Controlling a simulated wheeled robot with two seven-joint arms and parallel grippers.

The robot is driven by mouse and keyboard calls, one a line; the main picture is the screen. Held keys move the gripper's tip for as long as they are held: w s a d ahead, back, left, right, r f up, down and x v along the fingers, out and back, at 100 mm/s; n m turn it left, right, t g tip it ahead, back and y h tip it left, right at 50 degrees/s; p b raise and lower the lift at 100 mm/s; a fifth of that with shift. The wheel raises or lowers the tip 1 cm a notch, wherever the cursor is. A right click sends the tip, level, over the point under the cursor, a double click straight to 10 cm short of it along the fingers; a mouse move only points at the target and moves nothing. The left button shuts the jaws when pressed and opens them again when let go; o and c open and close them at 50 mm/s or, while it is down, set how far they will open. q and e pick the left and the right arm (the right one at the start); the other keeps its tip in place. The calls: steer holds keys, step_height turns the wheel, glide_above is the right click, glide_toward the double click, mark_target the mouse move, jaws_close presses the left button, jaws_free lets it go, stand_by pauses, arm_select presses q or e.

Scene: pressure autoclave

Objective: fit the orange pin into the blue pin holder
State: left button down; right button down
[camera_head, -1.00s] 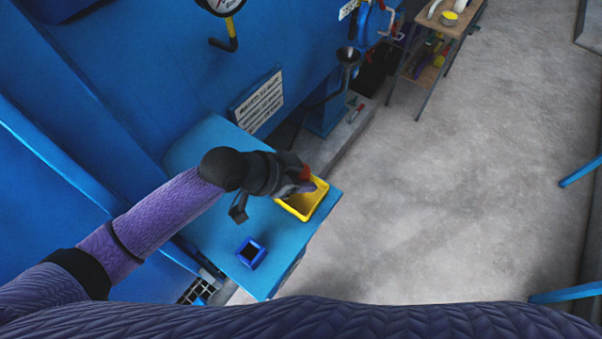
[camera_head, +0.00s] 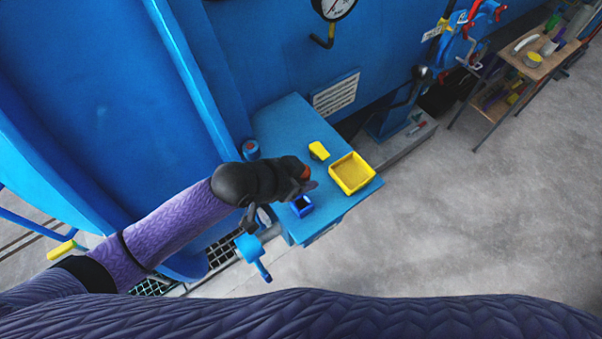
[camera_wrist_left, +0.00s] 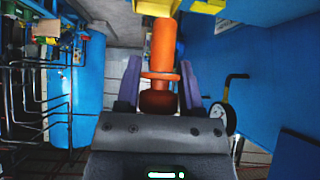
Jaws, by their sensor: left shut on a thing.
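The orange pin (camera_wrist_left: 163,48) is in my left gripper (camera_wrist_left: 160,82), between its two purple fingers, and points away from the palm in the left wrist view. In the head view only a small bit of the pin (camera_head: 306,172) shows at the gripper (camera_head: 308,180). The blue pin holder (camera_head: 302,208), a small square block with a dark opening, stands on the blue table just below the gripper in the picture. The gripper appears above the table; its exact height over the holder is hard to tell. My right gripper is out of view.
A yellow tray (camera_head: 371,184) sits on the blue table (camera_head: 282,118), right of the gripper. A small yellow block (camera_head: 319,150) lies behind. A round blue-and-red piece (camera_head: 251,149) is near the machine wall. A blue handle (camera_head: 254,254) is below the table's left side.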

arm_select(q)
steer(key=shift+w+d, duration=0.1)
steer(key=shift+w, duration=0.15)
steer(key=shift+s, duration=0.15)
step_height(320, 180, down, 6)
steer(key=b, duration=0.4)
steer(key=shift+r, duration=0.1)
stand_by(0.5)
steer(key=shift+p, duration=0.35)
